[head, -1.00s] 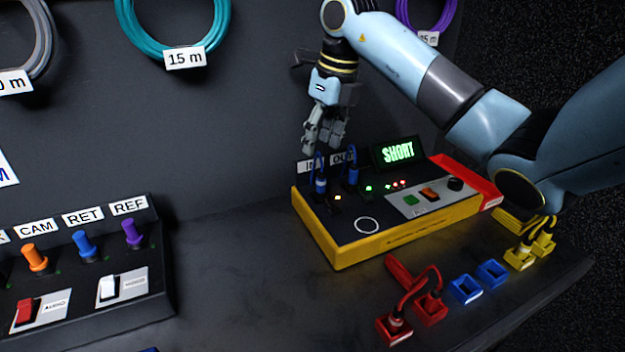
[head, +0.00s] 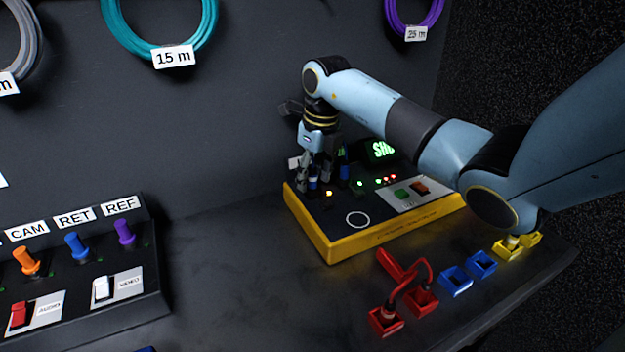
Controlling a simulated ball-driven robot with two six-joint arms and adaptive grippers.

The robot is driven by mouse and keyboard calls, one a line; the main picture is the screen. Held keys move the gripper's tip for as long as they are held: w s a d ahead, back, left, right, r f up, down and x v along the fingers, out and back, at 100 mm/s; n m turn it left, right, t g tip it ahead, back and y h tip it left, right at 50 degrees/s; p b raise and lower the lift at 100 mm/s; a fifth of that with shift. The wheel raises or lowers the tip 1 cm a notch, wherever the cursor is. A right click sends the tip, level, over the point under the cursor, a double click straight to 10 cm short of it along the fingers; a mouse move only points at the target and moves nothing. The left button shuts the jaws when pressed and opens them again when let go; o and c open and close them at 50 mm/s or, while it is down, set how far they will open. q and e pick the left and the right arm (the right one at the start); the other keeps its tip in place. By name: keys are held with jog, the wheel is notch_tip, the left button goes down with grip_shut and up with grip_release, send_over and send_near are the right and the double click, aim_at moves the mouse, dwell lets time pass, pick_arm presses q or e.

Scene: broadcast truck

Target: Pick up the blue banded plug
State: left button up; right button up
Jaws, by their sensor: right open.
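A blue plug (head: 313,187) stands upright in the left socket of the yellow-sided tester box (head: 372,238). Any band on it is too small to make out. I cannot tell whether the fingers touch the plug. My left gripper is not in view.
Red (head: 387,319), blue (head: 456,282) and yellow (head: 508,247) holders line the table's right side. A dark panel with colored plugs (head: 76,244) stands at the left. A lit display (head: 381,149) is partly hidden by my arm. The table between is clear.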

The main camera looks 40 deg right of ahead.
grip_shut()
dwell(0.3)
